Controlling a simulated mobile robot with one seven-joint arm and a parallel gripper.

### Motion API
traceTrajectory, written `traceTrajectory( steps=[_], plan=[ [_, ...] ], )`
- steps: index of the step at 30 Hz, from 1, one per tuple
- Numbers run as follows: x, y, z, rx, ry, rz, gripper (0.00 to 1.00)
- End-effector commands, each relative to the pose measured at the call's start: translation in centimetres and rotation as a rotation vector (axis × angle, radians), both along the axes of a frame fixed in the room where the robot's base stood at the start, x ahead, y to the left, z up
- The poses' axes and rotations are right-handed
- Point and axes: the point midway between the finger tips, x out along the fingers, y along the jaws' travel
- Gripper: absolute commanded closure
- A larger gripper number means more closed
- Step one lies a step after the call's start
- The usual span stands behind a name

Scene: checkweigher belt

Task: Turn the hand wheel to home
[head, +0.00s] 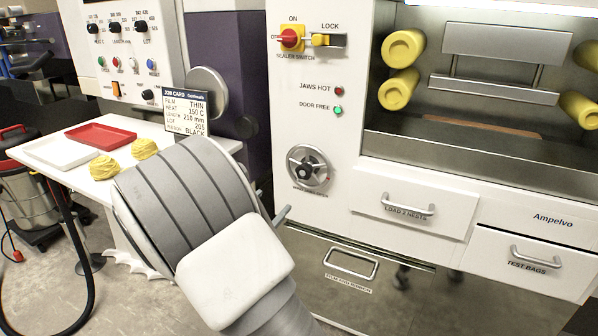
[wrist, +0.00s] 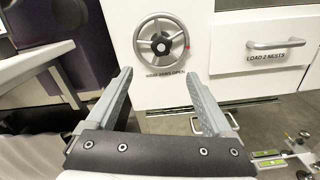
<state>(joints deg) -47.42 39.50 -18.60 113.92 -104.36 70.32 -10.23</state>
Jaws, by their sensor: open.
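The hand wheel (head: 309,167) is a round silver spoked wheel on the white front panel of the machine, with lettering below it. In the wrist view the hand wheel (wrist: 160,43) has a dark hub, and a small red mark shows at its right side. My gripper (wrist: 168,90) is open and empty, its two fingers pointing toward the panel. The wheel shows just beyond and between the fingertips, apart from them. In the head view my arm hides most of my gripper.
The "LOAD 2 NESTS" drawer (head: 413,208) with its bar handle is right of the wheel. A film drawer handle (head: 351,263) sits below. A white side table (head: 50,148) with a red tray (head: 100,135) and yellow bundles (head: 104,167) stands at left. A job card (head: 186,112) stands above my arm.

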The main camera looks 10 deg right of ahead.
Motion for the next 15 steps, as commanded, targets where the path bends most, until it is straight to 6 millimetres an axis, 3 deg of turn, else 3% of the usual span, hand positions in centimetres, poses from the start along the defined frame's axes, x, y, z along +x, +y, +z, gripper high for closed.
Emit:
traceTrajectory(
  steps=[5,15],
  plan=[
    [2.0,-1.7,-0.2,0.001,-0.002,-0.005,0.14],
    [8.0,-6.1,-0.2,0.002,-0.002,-0.008,0.14]
  ],
)
